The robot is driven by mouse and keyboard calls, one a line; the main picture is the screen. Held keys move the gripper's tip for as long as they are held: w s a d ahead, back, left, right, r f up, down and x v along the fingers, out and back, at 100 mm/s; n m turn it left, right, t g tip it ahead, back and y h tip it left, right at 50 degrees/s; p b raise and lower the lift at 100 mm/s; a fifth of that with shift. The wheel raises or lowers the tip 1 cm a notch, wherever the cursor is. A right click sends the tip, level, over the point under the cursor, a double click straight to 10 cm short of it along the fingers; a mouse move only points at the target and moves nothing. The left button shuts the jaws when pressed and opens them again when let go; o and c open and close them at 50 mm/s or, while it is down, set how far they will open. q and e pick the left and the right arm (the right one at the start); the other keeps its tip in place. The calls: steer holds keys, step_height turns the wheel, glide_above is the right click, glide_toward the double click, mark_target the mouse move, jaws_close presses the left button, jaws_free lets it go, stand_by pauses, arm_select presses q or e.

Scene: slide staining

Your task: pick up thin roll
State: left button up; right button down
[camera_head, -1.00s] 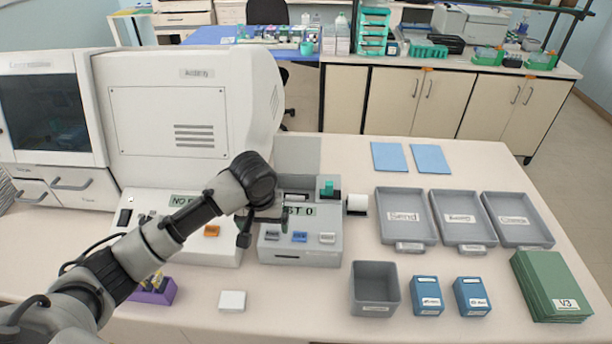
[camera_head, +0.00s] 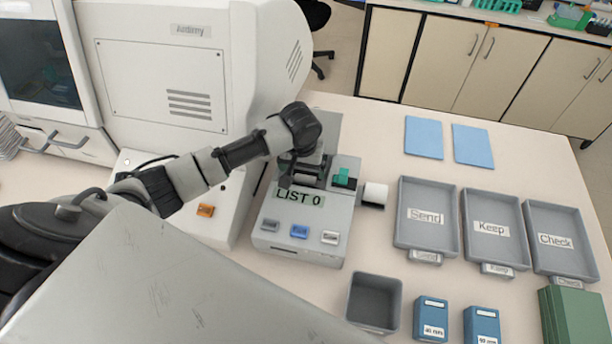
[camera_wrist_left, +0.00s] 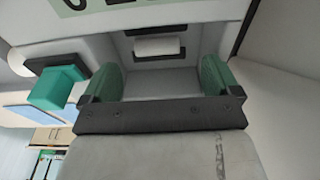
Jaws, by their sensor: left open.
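A thin white roll (camera_wrist_left: 158,46) lies in a dark-edged recess of the grey printer in the left wrist view. The printer (camera_head: 280,228) carries a "LIST 0" display in the head view. My left gripper (camera_head: 304,172) is over the printer's recess at the back, and it hides most of the recess there. In the left wrist view my left gripper (camera_wrist_left: 158,72) is open, with one green finger on each side of the roll and nothing between them. Whether the fingers touch the recess walls I cannot tell. My right gripper is not in view.
A green lever (camera_head: 345,178) stands just right of the left gripper. A white roll (camera_head: 375,193) sticks out from the printer's right side. Trays marked Send (camera_head: 424,248), Keep and Check lie to the right. A large white machine (camera_head: 165,60) stands behind and left.

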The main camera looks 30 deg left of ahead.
mark_target(305, 177)
arm_select(q)
steer(key=f+p, duration=0.1)
steer(key=f, duration=0.1)
steer(key=w+f+p, duration=0.1)
steer(key=shift+d+f, duration=0.1)
steer(key=shift+f, duration=0.25)
steer(key=shift+w+f, duration=0.1)
steer(key=shift+f, duration=0.65)
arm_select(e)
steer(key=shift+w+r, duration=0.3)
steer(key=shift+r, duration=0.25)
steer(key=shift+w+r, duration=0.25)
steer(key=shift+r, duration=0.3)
arm_select(q)
steer(key=c, duration=1)
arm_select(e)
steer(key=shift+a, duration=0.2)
